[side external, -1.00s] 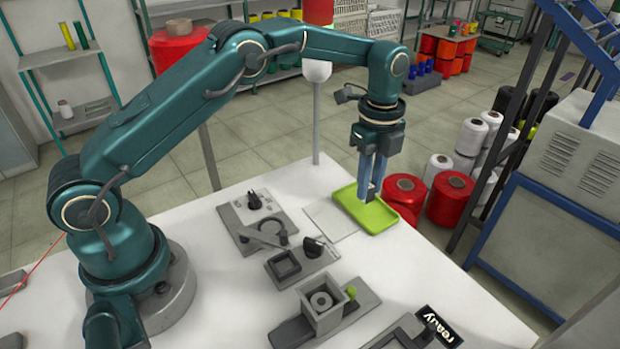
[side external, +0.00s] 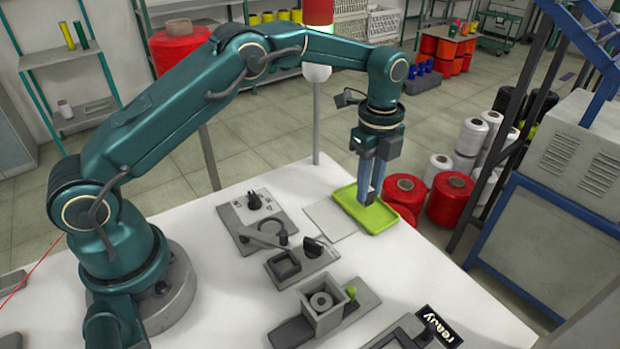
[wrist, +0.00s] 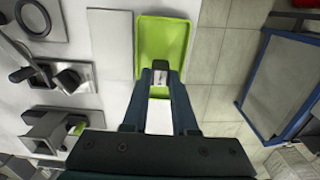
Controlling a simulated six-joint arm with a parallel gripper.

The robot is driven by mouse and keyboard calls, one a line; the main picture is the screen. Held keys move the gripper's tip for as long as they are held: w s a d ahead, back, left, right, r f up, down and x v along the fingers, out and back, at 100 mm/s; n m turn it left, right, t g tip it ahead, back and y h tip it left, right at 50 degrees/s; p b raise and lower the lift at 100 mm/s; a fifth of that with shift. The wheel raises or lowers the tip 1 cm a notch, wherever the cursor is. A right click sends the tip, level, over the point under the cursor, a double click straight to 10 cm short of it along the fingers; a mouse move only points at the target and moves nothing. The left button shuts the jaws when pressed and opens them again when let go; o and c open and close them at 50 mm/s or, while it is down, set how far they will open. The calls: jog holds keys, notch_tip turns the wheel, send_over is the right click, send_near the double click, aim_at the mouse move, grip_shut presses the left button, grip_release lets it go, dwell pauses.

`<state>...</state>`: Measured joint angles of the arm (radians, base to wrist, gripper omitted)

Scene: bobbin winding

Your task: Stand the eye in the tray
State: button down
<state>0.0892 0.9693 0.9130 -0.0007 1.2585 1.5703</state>
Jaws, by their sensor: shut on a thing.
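The lime-green tray (side external: 382,218) lies at the far right corner of the white table. It also shows in the wrist view (wrist: 163,35). My gripper (side external: 371,197) points straight down over the tray, its fingertips low within the tray's outline. In the wrist view my gripper (wrist: 161,72) has its fingers closed around a small grey piece, taken to be the eye (wrist: 160,78). The fingers cover most of the eye. I cannot tell whether its lower end touches the tray floor.
A pale flat plate (side external: 331,219) lies left of the tray. Grey fixtures (side external: 252,222) and a square box holding a ring (side external: 322,309) stand on the table nearer the camera. Red spools (side external: 405,193) stand beyond the table edge, close behind the tray.

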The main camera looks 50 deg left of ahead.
jog(key=shift+f, duration=0.2)
jog(key=shift+f, duration=0.3)
dwell(0.5)
jog(key=c, duration=0.6)
grip_release()
jog(key=shift+r, duration=3.5)
